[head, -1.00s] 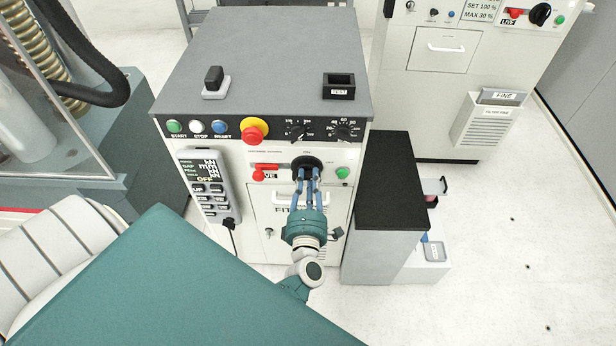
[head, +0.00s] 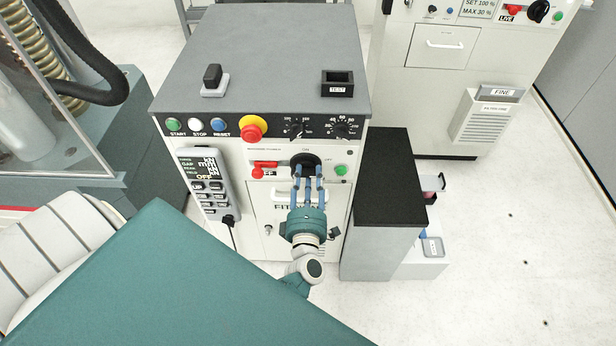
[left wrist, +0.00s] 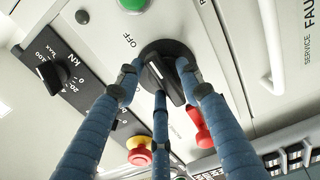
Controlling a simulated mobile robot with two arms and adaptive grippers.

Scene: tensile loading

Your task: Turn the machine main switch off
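The machine main switch (head: 305,160) is a black rotary knob on the front of the grey-topped cabinet, right of a red lever (head: 265,164). The left wrist view shows the knob (left wrist: 163,62) close up, its white mark towards the upper left, on the side of the printed OFF. My left gripper (head: 304,180) is in front of the knob. Its three blue fingers (left wrist: 158,78) are spread, with tips around the knob's bar and apparently apart from it. My right gripper is out of view.
A red-and-yellow emergency button (head: 253,128) and smaller black dials (head: 342,125) sit above the switch. A drawer handle (head: 283,197) is just below. A grey pendant (head: 207,187) hangs at left; a black-topped box (head: 390,175) stands at right.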

